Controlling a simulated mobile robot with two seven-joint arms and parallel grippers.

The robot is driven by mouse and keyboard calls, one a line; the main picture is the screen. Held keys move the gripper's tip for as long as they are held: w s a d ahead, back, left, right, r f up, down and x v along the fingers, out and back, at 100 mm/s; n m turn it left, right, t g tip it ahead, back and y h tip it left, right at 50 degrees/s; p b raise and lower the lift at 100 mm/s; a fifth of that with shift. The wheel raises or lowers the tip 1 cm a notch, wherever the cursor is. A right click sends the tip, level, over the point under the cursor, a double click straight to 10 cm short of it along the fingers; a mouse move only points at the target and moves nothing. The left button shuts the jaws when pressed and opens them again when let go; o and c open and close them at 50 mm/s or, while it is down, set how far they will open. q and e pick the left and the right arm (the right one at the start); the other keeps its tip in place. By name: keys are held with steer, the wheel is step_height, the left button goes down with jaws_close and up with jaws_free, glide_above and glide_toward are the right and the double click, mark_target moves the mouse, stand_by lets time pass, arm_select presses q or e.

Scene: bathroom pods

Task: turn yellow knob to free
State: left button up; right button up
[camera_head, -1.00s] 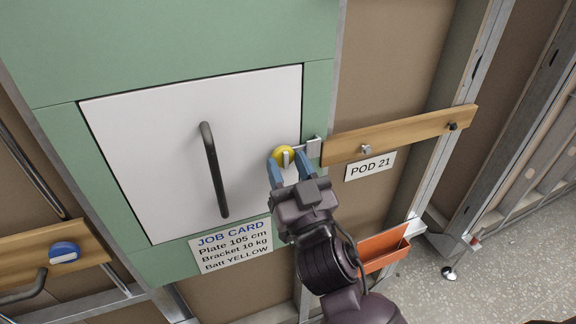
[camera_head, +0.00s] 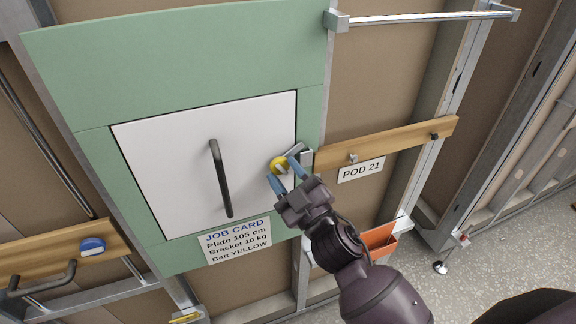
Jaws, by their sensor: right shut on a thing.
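The yellow knob (camera_head: 278,163) sits at the right edge of a white hatch door (camera_head: 188,185) set in a green panel (camera_head: 170,70). A small metal latch piece (camera_head: 306,157) is beside the knob on the panel. My right gripper (camera_head: 286,173) has its blue fingertips around the knob, one at its lower left and one at its right, and is shut on it. The fingers hide part of the knob. A dark bar handle (camera_head: 221,180) stands upright on the door. My left gripper is not in view.
A wooden rail (camera_head: 400,142) with hooks and a POD 21 label (camera_head: 361,171) are to the right. A job card (camera_head: 238,241) is below the door. An orange bin (camera_head: 380,240) hangs lower right. A metal bar (camera_head: 420,17) crosses the upper right.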

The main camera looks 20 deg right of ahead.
steer(key=n+p, duration=0.1)
steer(key=n, duration=0.1)
steer(key=n+g+y+p, duration=0.1)
steer(key=n+p, duration=0.3)
steer(key=shift+d+r+g+y, duration=0.15)
steer(key=shift+r+g+y, duration=0.25)
steer(key=shift+n+p, duration=0.6)
steer(key=shift+p, duration=0.1)
steer(key=shift+n+g+p, duration=0.3)
steer(key=shift+n+g, duration=0.1)
steer(key=n+g+p, duration=0.1)
steer(key=n, duration=0.1)
steer(key=shift+n, duration=0.6)
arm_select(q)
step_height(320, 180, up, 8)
arm_select(e)
steer(key=shift+n+g, duration=0.4)
steer(key=shift+n, duration=0.3)
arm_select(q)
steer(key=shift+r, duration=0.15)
